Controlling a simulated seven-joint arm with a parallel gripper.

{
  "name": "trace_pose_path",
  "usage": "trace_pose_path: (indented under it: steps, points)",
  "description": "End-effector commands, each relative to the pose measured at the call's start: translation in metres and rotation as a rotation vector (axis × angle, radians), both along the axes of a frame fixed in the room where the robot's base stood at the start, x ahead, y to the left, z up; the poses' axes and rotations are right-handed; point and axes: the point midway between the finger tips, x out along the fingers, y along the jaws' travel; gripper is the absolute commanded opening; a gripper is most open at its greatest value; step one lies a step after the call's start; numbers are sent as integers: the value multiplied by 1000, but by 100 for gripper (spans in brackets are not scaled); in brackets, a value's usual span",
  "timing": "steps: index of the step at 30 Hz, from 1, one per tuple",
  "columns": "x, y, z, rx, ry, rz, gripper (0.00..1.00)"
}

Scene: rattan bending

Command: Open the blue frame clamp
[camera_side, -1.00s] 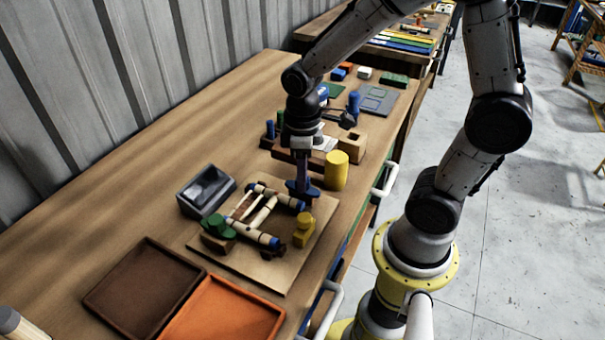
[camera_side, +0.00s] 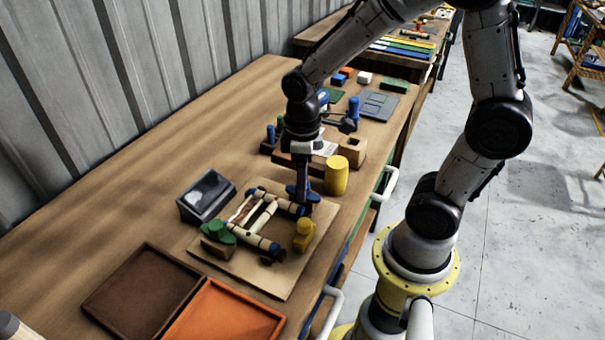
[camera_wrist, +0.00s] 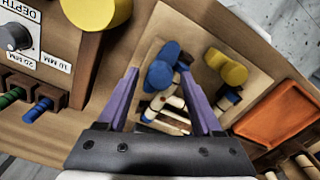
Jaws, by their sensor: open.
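The blue frame clamp (camera_wrist: 160,70) shows in the wrist view as a rounded blue knob at a corner of the rattan frame. In the side view the blue clamp (camera_side: 303,193) is at the frame's far right corner, partly covered by my fingers. My gripper (camera_wrist: 157,76) points down there, its two purple fingers spread on either side of the blue knob. Contact cannot be told. The rattan frame (camera_side: 262,217) of pale rods with blue bands lies on a tan board (camera_side: 270,281). A yellow clamp (camera_side: 304,233) and a green clamp (camera_side: 218,231) stand at other corners.
A grey box (camera_side: 206,196) is left of the board. A brown tray (camera_side: 140,285) and an orange tray (camera_side: 225,312) lie in front. A wooden block with a hole (camera_side: 351,149) stands behind.

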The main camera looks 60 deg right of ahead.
Motion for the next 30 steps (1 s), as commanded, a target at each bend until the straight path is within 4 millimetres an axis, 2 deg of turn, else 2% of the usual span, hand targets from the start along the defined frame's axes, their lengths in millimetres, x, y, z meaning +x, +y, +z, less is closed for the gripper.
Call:
trace_pose_path:
  steps: [5, 15, 21, 25, 30]
  points:
    - [1, 0, 14, 0, -4, 0, 67]
    - [1, 0, 84, -1, -8, 0, 67]
    - [1, 0, 119, -1, -6, 0, 67]
    - [0, 0, 132, 0, -2, 0, 67]
    - [0, 0, 138, -1, -1, 0, 67]
